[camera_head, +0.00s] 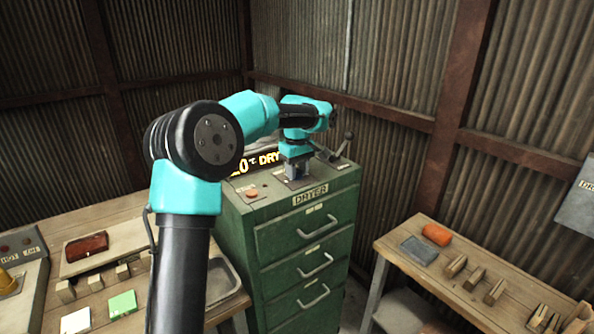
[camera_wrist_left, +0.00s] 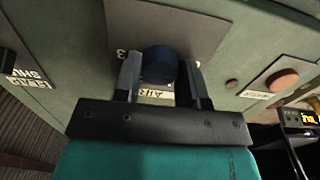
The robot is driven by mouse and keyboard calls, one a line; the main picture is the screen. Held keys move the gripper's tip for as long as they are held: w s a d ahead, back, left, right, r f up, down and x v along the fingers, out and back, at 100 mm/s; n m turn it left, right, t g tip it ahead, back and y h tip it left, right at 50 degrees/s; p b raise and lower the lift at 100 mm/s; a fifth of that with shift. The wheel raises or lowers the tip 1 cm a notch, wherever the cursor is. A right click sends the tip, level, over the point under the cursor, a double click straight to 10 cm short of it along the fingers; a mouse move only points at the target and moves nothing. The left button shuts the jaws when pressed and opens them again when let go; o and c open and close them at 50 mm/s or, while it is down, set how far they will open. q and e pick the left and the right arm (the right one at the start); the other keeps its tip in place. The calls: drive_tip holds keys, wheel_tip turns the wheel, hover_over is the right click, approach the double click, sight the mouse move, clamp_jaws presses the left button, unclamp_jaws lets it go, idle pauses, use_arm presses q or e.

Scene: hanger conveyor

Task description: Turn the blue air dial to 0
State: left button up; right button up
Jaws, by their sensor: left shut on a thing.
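The blue air dial (camera_wrist_left: 158,65) sits on a grey plate (camera_wrist_left: 205,22) on top of the green dryer cabinet (camera_head: 305,235). My left gripper (camera_wrist_left: 160,85) is shut on the dial, with one finger on each side of it. A label reading "AIR" shows partly between the fingers, and a "3" mark shows beside the dial. The dial's pointer and its setting cannot be made out. In the head view my left gripper (camera_head: 297,172) points down at the cabinet top and hides the dial. My right gripper is not in view.
An orange button (camera_head: 251,192) and a lever with a dark knob (camera_head: 347,140) stand on the cabinet top near the gripper. A lit "DRY" display (camera_head: 265,158) is behind. Wooden benches (camera_head: 450,290) stand on both sides.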

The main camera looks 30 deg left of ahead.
sight(297, 171)
use_arm(q)
drive_tip(key=o, duration=0.9)
drive_tip(key=shift+r, duration=0.1)
wheel_tip(297, 171, up, 17)
drive_tip(key=shift+r, duration=0.15)
idle(0.5)
